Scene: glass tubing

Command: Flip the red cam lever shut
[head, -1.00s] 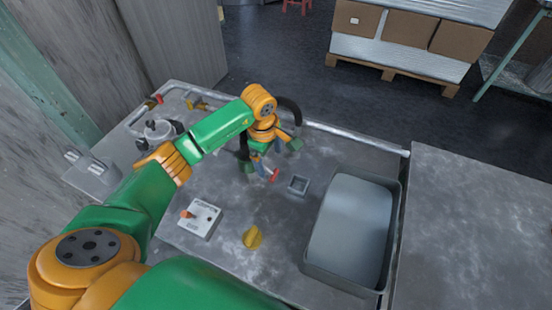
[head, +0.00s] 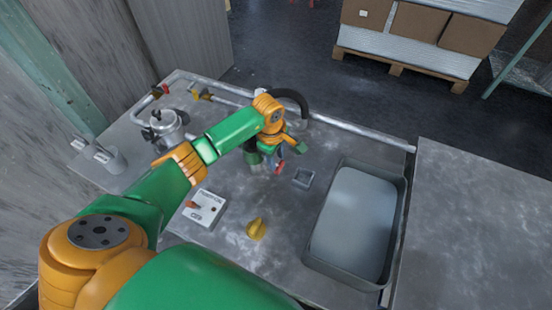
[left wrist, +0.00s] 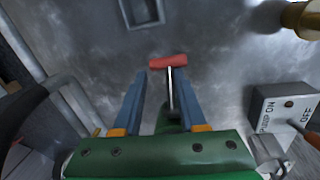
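The red cam lever shows in the left wrist view as a red crosspiece (left wrist: 168,61) on a thin silver rod. In the head view its red end (head: 280,167) shows just beside my left gripper (head: 271,160), which partly hides it. In the left wrist view my left gripper (left wrist: 159,75) has its two blue fingers apart, with the rod between them, closer to the right finger. The red crosspiece lies just beyond the fingertips. I cannot tell whether a finger touches the rod. The lever's base is hidden by the gripper. My right gripper is not in view.
A small square grey tray (head: 303,177) is just right of the lever. A pump switch box (head: 205,209) and a yellow knob (head: 256,229) are nearer me. A large grey bin (head: 309,257) stands right. A metal vessel (head: 166,127) and pipe (head: 360,138) are at left and back.

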